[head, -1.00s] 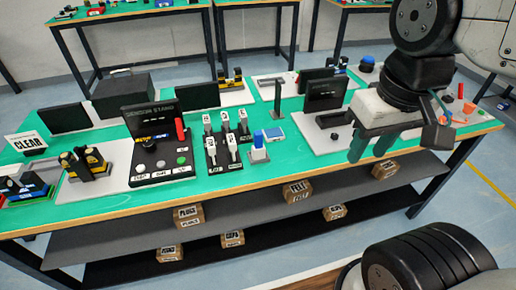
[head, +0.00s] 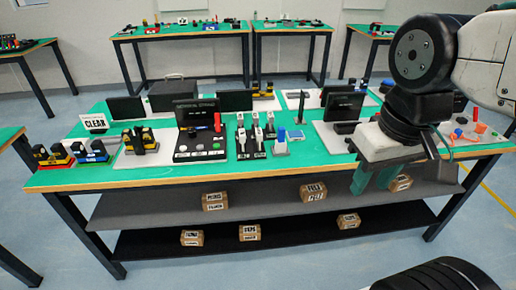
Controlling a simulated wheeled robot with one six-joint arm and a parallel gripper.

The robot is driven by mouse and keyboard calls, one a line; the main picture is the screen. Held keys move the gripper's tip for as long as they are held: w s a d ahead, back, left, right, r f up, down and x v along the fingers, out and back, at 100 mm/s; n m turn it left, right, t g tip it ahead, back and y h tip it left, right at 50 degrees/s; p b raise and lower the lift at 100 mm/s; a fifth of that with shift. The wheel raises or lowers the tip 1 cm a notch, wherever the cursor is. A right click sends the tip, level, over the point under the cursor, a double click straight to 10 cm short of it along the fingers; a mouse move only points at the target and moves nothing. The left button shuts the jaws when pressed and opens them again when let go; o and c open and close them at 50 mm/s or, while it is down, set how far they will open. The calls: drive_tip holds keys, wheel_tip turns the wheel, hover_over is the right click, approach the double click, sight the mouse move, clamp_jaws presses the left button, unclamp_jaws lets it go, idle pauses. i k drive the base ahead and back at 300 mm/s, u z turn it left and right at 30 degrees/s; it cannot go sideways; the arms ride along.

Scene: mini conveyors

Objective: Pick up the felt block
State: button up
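The felt block (head: 313,193) is a small brown box with a white FELT label. It sits on the upper grey shelf under the green-topped table, near the shelf's front, right of the middle. My gripper (head: 374,179) hangs in front of the table's front edge, to the right of the felt block in the picture. Its two green fingers point down and stand apart with nothing seen between them. It is not touching the felt block.
Other labelled brown boxes sit on the two shelves (head: 262,205), one (head: 215,201) left of the felt block and one (head: 400,183) right, partly near my fingers. The green tabletop (head: 130,172) overhangs the shelves and carries several devices.

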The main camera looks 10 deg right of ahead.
sight(281, 143)
drive_tip(key=u, duration=0.35)
drive_tip(key=i, duration=0.8)
drive_tip(key=z, duration=1.15)
